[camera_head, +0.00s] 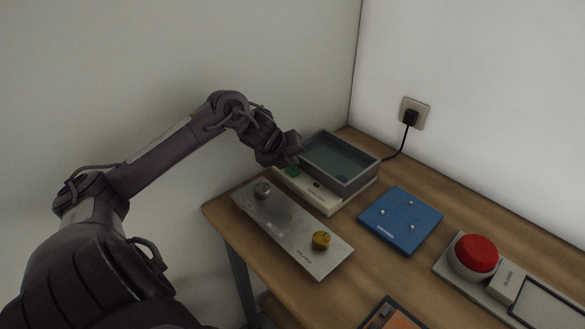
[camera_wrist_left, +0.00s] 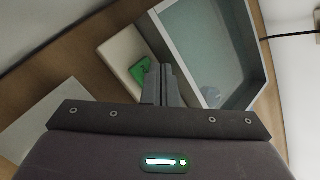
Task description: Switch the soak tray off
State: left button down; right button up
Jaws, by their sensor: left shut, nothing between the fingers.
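The soak tray is a grey open basin (camera_head: 370,178) on a cream base (camera_head: 325,205) at the back of the desk, against the corner. A green switch (camera_head: 292,171) sits at the left end of the base's front strip; a small dark mark lies further right on it. My left gripper (camera_head: 292,158) is shut and empty, right above that end. In the left wrist view the shut fingers (camera_wrist_left: 165,82) lie between the green switch (camera_wrist_left: 141,71) and the basin wall (camera_wrist_left: 178,55). Whether they touch the switch, and its position, I cannot tell. My right gripper is out of view.
A metal plate (camera_head: 285,232) with a silver knob (camera_head: 262,189) and yellow knob (camera_head: 321,240) lies in front. A blue board (camera_head: 400,220) and a red button (camera_head: 477,253) stand to the right. A black plug (camera_head: 410,117) is in the wall socket.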

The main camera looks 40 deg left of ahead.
aim_at(291, 171)
pick_arm(q)
notch_tip(291, 171, up, 6)
jog(key=p, duration=0.4)
jog(key=shift+f, duration=0.1)
jog(key=shift+f, duration=0.1)
